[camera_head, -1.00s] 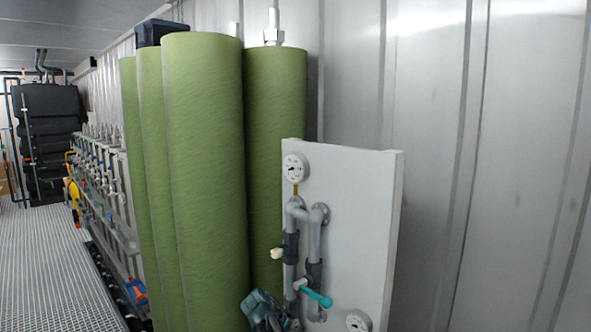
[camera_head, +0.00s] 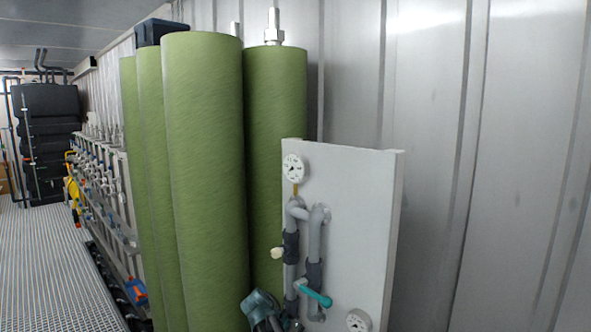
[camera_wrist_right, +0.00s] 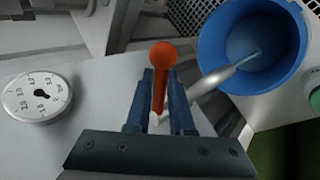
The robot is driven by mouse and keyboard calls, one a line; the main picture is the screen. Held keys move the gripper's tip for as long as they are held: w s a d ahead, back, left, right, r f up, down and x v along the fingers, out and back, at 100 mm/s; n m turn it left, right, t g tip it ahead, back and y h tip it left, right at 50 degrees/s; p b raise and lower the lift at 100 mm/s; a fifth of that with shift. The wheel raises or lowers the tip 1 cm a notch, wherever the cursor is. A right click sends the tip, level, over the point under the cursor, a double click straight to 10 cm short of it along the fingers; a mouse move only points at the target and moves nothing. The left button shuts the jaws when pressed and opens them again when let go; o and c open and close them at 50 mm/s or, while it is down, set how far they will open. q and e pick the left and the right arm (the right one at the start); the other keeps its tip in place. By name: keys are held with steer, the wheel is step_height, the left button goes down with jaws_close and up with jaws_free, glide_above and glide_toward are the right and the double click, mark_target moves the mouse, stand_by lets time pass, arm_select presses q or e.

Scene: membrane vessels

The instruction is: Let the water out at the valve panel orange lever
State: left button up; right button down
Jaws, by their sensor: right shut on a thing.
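The orange lever (camera_wrist_right: 161,54) shows in the right wrist view as a round knob on a short stem. My right gripper (camera_wrist_right: 159,84) is shut around the stem, one blue finger on each side, with the knob standing beyond the fingertips. The valve panel (camera_head: 350,210) is a pale upright board in the head view, with grey pipes and a teal lever (camera_head: 314,294). The orange lever cannot be seen there. In the right wrist view a grey spout (camera_wrist_right: 214,78) points into a blue bucket (camera_wrist_right: 223,50), and a thin pale streak runs from its end. My left gripper is not in view.
Tall green vessels (camera_head: 205,180) stand just left of the panel. A gauge (camera_head: 294,168) sits at its upper left and another (camera_head: 358,320) low down. A bare metal wall (camera_head: 500,150) fills the right. Grated floor (camera_head: 50,260) runs along the left.

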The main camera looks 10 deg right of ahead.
steer(key=d+n+t, duration=0.1)
steer(key=n+t, duration=0.2)
steer(key=n, duration=0.1)
steer(key=d+n+t+y, duration=0.1)
steer(key=d+n+t, duration=0.1)
steer(key=n+t, duration=0.1)
steer(key=d+n+t, duration=0.2)
steer(key=n+t, duration=0.1)
steer(key=n, duration=0.2)
steer(key=shift+w+d+y, duration=0.15)
steer(key=shift+w+y, duration=0.2)
steer(key=shift+y, duration=0.05)
steer(key=c, duration=0.8)
jaws_free()
steer(key=shift+w+d, duration=0.1)
